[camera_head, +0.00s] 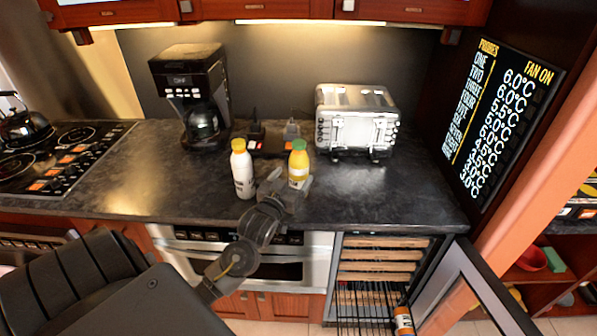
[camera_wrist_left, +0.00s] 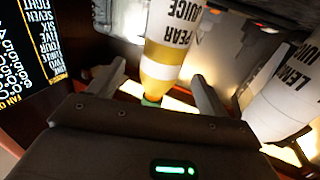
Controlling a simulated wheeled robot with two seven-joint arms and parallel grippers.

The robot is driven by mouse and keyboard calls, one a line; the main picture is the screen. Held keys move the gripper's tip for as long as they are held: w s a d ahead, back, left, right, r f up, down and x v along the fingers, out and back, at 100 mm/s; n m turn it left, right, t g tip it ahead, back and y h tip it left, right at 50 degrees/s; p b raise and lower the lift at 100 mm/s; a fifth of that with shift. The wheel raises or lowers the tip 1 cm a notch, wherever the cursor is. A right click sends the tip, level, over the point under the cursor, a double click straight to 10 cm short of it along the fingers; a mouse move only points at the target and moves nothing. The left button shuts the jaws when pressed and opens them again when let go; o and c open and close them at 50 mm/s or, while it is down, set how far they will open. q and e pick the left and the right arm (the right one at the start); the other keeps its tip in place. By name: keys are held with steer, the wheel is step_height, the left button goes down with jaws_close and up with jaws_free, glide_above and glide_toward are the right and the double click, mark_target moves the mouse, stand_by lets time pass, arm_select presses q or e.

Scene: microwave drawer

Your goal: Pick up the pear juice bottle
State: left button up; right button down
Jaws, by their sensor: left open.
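The pear juice bottle (camera_head: 298,164), with a green cap and yellow contents, stands upright near the counter's front edge. In the left wrist view the pear juice bottle (camera_wrist_left: 175,45) appears inverted, its label legible. My left gripper (camera_head: 288,187) is at the front of the bottle, covering its lower part in the head view. In the wrist view the left gripper (camera_wrist_left: 160,88) is open, with one finger on each side of the bottle and visible gaps. My right gripper is not in view.
A coffee maker (camera_head: 190,90) and toaster (camera_head: 357,118) stand behind. An open glass door (camera_head: 470,290) is below right.

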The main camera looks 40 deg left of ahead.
mark_target(295, 173)
arm_select(q)
steer(key=shift+w+a, duration=0.1)
steer(key=shift+w, duration=0.2)
steer(key=shift+w+a+p, duration=0.15)
steer(key=shift+w+p, duration=0.2)
steer(key=shift+w, duration=0.05)
steer(key=x, duration=0.1)
steer(key=p+x, duration=0.1)
steer(key=x, duration=0.1)
steer(key=shift+w+a+f, duration=0.2)
steer(key=shift+w+f, duration=0.05)
steer(key=shift+w+a+f, duration=0.1)
steer(key=shift+w, duration=0.25)
steer(key=shift+s, duration=0.1)
steer(key=c, duration=1.2)
steer(key=shift+c, duration=0.8)
